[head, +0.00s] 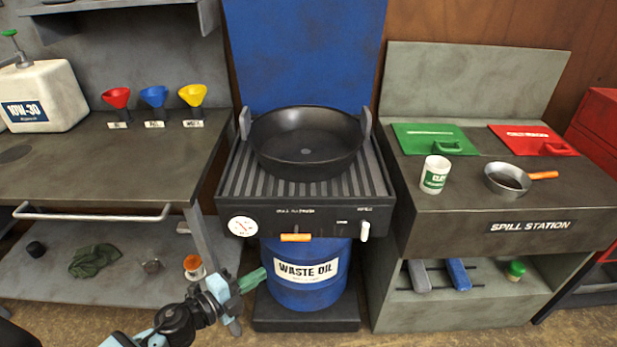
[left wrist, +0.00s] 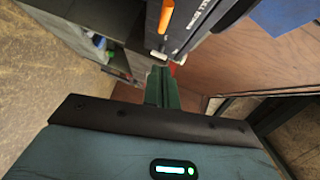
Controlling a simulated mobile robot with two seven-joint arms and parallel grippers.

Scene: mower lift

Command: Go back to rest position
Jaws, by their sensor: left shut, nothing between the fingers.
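My left gripper (head: 252,280) shows at the bottom of the head view, in front of the blue waste oil drum (head: 308,292). Its green fingers are shut with nothing between them. The fingers (left wrist: 162,90) also show in the left wrist view, pointing towards the dark front panel with the orange handle (left wrist: 166,15). They appear apart from the panel. My right gripper is in neither view.
A black pan (head: 306,140) sits on the ribbed stand above the drum. A workbench (head: 70,165) with three funnels stands left, its lower shelf near my arm. The spill station (head: 480,222) stands right. Floor shows in front.

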